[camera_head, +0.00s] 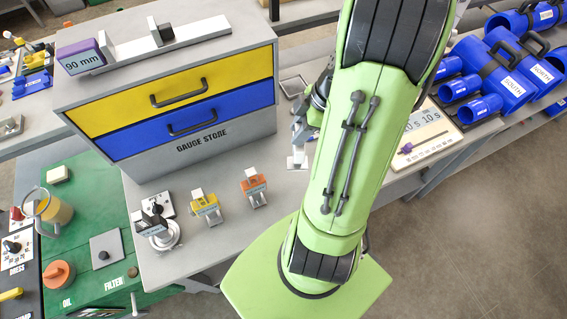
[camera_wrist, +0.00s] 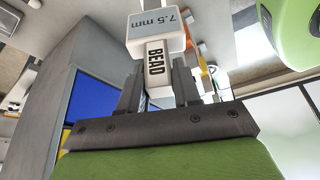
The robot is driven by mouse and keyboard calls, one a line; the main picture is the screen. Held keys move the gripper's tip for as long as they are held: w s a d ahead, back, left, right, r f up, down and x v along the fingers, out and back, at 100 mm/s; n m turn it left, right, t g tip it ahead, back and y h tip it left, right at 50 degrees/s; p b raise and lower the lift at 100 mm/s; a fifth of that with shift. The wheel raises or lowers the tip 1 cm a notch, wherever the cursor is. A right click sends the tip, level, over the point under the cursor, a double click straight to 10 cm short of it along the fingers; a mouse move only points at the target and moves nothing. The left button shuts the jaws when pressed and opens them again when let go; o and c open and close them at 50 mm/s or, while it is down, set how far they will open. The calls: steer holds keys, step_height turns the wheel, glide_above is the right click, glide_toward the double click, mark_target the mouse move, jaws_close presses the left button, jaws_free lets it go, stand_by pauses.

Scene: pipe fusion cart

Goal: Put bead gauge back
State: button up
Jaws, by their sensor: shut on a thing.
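My gripper (camera_wrist: 158,88) is shut on the bead gauge (camera_wrist: 158,24), a white block marked "7.5 mm" with a narrower part marked "BEAD" between the fingers. In the head view my green arm hides most of the gripper, right of the gauge store. A small white piece (camera_head: 297,160) shows there by the arm; I cannot tell if it is the gauge. The gauge store (camera_head: 195,148) is a grey cabinet with a yellow drawer (camera_head: 130,96) and a blue drawer (camera_head: 238,112), both shut. The blue drawer also shows in the wrist view (camera_wrist: 92,103).
A purple "90 mm" block (camera_head: 84,57) sits on a rail atop the store. Yellow (camera_head: 206,208) and orange (camera_head: 253,188) clamp-like tools and a round dial device (camera_head: 160,235) stand before it. A timer board (camera_head: 428,135) and blue pipe fittings (camera_head: 505,75) are at right.

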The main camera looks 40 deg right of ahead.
mark_target(301, 154)
steer(key=f, duration=0.2)
steer(key=s+f, duration=0.1)
steer(key=shift+s+f, duration=0.2)
steer(key=shift+f, duration=0.2)
steer(key=f, duration=0.5)
steer(key=shift+w+f+b, duration=0.3)
steer(key=shift+f, duration=0.05)
steer(key=shift+s, duration=0.1)
steer(key=shift+f, duration=0.2)
steer(key=o, duration=1)
